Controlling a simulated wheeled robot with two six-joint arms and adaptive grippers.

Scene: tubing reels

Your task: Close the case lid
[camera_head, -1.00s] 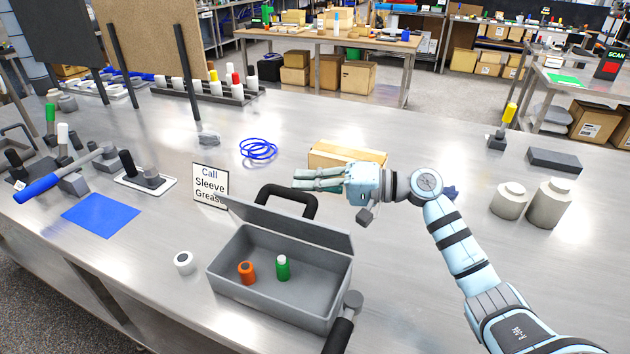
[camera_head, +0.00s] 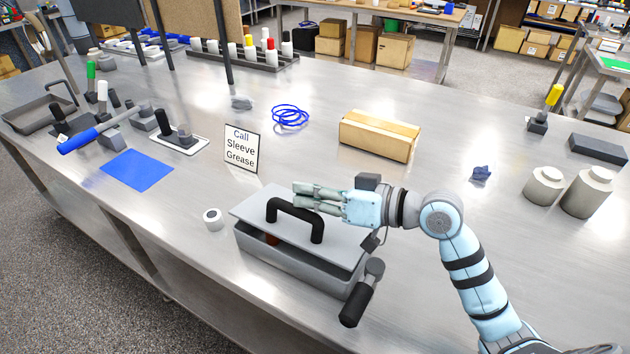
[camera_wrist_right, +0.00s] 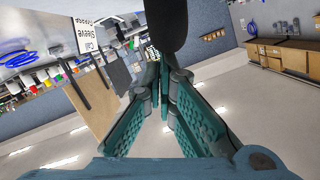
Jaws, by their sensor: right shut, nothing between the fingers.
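The grey case (camera_head: 290,272) stands near the front edge of the bench in the head view. Its lid (camera_head: 300,238) is tilted low over the box, with a gap still showing at the front left, where a bit of the orange item (camera_head: 272,240) is visible. A black handle (camera_head: 296,213) stands on the lid. My right gripper (camera_head: 305,196) is shut and empty, just above the lid beside the handle, pointing left; I cannot tell if it touches. Its shut fingers fill the middle of the right wrist view (camera_wrist_right: 165,85). My left gripper is not in view.
A black-gripped side arm (camera_head: 358,300) juts from the case's right end. A white roll (camera_head: 213,219) lies left of the case. A sign (camera_head: 241,148) stands behind it, and a cardboard box (camera_head: 379,136) and blue tubing coil (camera_head: 290,116) lie farther back.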

